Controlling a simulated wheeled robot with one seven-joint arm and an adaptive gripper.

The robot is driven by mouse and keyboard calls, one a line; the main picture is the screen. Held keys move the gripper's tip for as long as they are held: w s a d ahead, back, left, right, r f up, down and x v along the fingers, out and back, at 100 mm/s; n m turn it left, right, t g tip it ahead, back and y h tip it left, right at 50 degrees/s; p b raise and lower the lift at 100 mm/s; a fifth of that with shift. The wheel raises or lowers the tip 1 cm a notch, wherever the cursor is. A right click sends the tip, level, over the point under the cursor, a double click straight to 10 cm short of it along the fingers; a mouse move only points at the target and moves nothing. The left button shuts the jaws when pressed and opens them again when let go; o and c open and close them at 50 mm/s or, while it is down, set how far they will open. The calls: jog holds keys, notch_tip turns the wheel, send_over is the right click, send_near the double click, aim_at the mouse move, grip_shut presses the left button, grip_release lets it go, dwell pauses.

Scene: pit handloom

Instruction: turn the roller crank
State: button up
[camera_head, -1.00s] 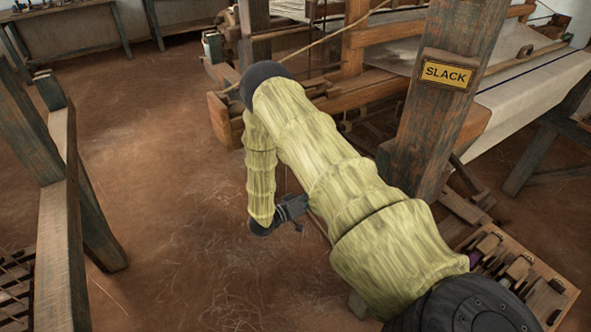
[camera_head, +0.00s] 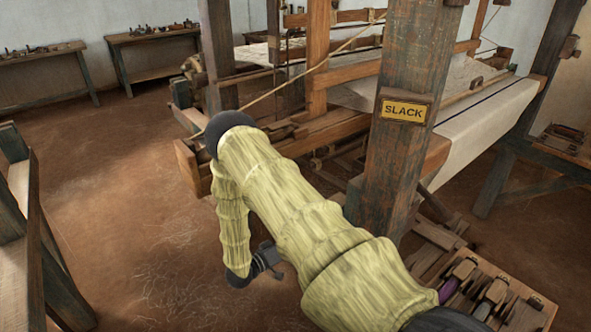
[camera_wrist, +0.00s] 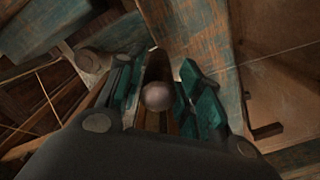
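My gripper (camera_head: 277,268) hangs at the end of my yellow-sleeved arm, low and left of the post with the SLACK sign (camera_head: 403,111). In the wrist view its teal fingers (camera_wrist: 160,92) are spread apart. A rounded brownish-grey knob (camera_wrist: 157,97) shows between them, with a gap visible on each side. It looks like the end of a handle, possibly the roller crank's; whether a finger touches it is not clear. The crank cannot be made out in the head view, where my arm covers part of the loom.
The worn post (camera_head: 407,165) and the loom's wooden beam (camera_head: 300,145) stand close to my arm. A tray of shuttles (camera_head: 500,300) is at lower right. A wooden frame (camera_head: 30,230) stands at left. Earthen floor (camera_head: 130,210) between is clear. Benches (camera_head: 150,48) line the back wall.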

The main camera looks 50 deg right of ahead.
jog(key=shift+w+a, duration=0.15)
jog(key=shift+a, duration=0.4)
jog(key=w+a, duration=0.1)
jog(key=a, duration=0.9)
jog(key=shift+w+a, duration=0.3)
jog(key=s+a+f+n+t+y, duration=0.7)
jog(key=a+f+t+y, duration=0.1)
jog(key=a+f+y, duration=0.35)
jog(key=s+a+n+g+y, duration=0.1)
jog(key=s+a+y, duration=0.1)
jog(key=s, duration=0.5)
jog(key=s+a+n+g+y, duration=0.1)
jog(key=s+a+g+y, duration=0.1)
jog(key=s+a, duration=0.3)
jog(key=s+a+r+g+y, duration=0.1)
jog(key=s+a+g+y, duration=0.1)
jog(key=s, duration=0.7)
jog(key=shift+s+a+n, duration=0.25)
jog(key=shift+a+n, duration=0.15)
jog(key=shift+a, duration=0.45)
